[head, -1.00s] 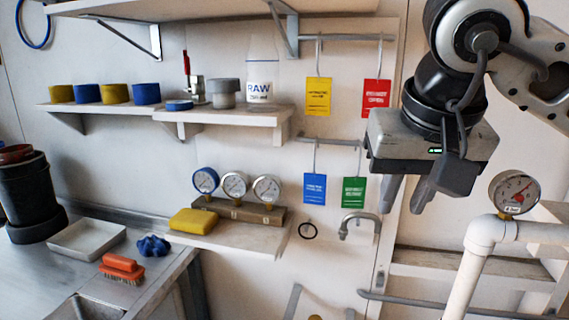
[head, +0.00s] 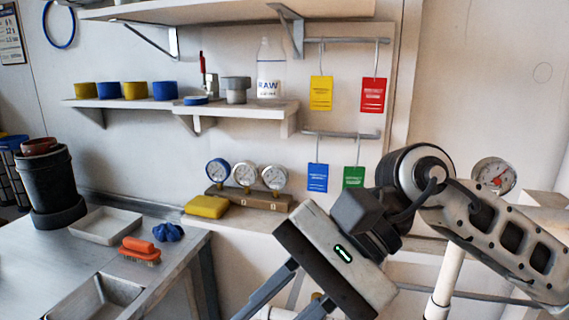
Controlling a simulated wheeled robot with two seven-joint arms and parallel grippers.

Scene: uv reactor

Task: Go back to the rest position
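My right arm comes in from the right, and its gripper (head: 278,306) hangs low at the bottom centre of the head view. Its two fingers point down and to the left and stand apart, with nothing seen between them. The fingertips are close to the bottom edge of the picture. My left gripper is not in view.
A steel counter (head: 45,262) at left holds a black bucket (head: 50,188), white tray (head: 105,226), orange brush (head: 140,250) and blue knob (head: 168,233). Gauges (head: 244,176) and a yellow sponge (head: 207,207) sit on the low shelf. A pipe gauge (head: 494,174) stands behind my arm.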

